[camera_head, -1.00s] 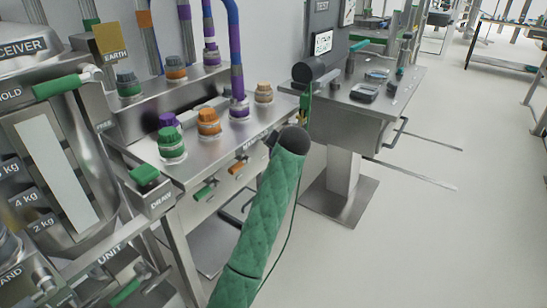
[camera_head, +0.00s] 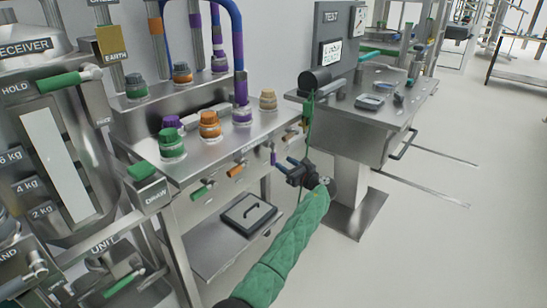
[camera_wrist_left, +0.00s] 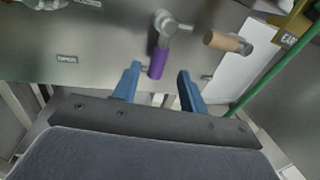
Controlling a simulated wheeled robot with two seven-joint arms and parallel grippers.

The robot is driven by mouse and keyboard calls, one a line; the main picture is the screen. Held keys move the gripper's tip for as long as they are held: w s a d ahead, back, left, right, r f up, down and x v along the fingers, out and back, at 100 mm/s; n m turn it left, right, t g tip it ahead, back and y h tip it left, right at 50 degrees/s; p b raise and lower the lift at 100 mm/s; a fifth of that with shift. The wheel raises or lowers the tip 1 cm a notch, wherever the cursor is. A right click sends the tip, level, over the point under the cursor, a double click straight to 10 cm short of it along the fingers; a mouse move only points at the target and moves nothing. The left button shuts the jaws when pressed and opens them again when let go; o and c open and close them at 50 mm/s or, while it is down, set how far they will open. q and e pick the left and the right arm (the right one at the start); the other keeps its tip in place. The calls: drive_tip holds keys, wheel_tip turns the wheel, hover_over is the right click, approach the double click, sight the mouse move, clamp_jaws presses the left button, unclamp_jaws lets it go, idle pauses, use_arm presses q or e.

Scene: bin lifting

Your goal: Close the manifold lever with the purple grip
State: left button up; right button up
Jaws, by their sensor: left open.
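The manifold lever with the purple grip (camera_head: 273,158) is on the front panel of the steel manifold bench (camera_head: 262,140), right of the orange lever. In the left wrist view the purple grip (camera_wrist_left: 158,64) hangs down from its metal pivot. My left gripper (camera_head: 285,166) is open in front of that panel, close to the purple grip. In the left wrist view the blue fingers of the left gripper (camera_wrist_left: 159,76) lie on either side of the grip, with gaps on both sides. Contact cannot be told. My right gripper is not in view.
A tan-grip lever (camera_wrist_left: 226,41) points sideways right of the purple one, near a green cable (camera_wrist_left: 272,78). Green (camera_head: 202,190) and orange (camera_head: 237,169) levers sit to the left. A steel test stand (camera_head: 368,120) stands on the right, with open floor beyond.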

sight(275, 157)
use_arm(q)
drive_tip(key=shift+x, duration=3.9)
clamp_jaws()
